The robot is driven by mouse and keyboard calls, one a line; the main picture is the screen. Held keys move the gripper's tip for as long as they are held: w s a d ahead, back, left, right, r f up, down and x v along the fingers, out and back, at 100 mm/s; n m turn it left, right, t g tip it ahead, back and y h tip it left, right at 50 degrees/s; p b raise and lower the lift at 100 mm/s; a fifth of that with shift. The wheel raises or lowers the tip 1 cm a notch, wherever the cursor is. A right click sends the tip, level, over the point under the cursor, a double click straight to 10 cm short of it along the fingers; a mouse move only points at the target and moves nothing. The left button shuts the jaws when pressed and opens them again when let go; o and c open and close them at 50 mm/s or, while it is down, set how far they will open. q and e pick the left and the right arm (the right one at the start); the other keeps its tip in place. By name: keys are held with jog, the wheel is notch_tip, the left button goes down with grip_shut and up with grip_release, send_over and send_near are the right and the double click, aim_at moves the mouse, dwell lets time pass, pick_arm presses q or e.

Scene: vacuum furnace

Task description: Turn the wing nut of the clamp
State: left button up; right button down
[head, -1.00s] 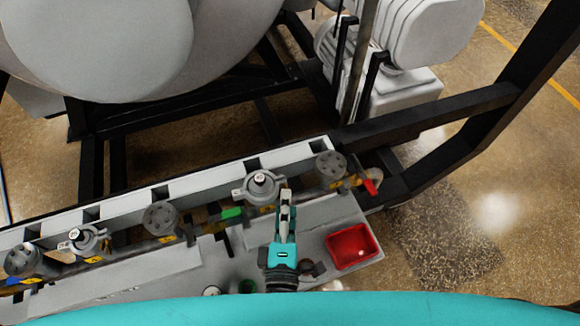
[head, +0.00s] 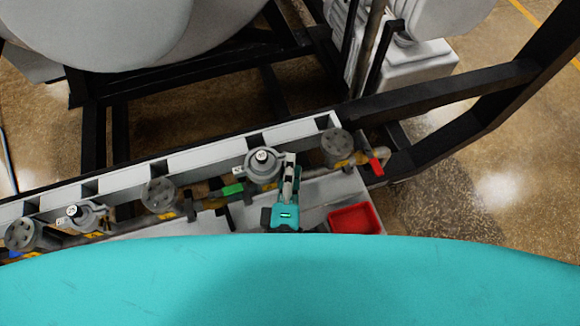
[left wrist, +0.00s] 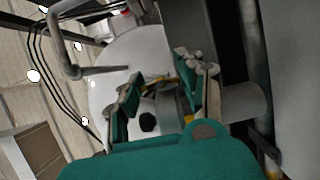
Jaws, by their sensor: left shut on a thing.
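The grey round clamp (head: 262,165) with a dark, white-marked cap sits on the pipe along the light rail, in the middle of the head view. My left gripper (head: 289,165) is at its right side, fingers pointing away from me. It is shut on the wing nut, which the fingers mostly hide in the head view. In the left wrist view, my gripper's two fingers (left wrist: 158,72) stand on either side of a small yellowish part and grey metal. My right gripper is not in view.
A second clamp (head: 80,214) is on the left. A green handle (head: 232,189) is left of the clamp and a red handle (head: 376,166) right of it. A red tray (head: 355,219) lies on the light shelf. Black frame beams (head: 440,92) run at right.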

pick_arm(q)
jog(key=shift+f+b, duration=0.15)
jog(key=shift+b, duration=0.2)
jog(key=n+b, duration=0.1)
jog(key=b, duration=0.1)
jog(key=n+t+b, duration=0.1)
jog(key=n+b, duration=0.1)
jog(key=b, duration=0.1)
jog(key=n+b, duration=0.2)
jog(key=shift+f+t+y, duration=0.25)
jog(key=shift+t+y, duration=0.05)
jog(key=shift+t, duration=0.1)
jog(key=shift+r+n+b, duration=0.25)
jog(key=shift+n+b, duration=0.15)
jog(key=shift+b, duration=0.1)
jog(key=shift+r, duration=0.15)
jog(key=o, duration=1.2)
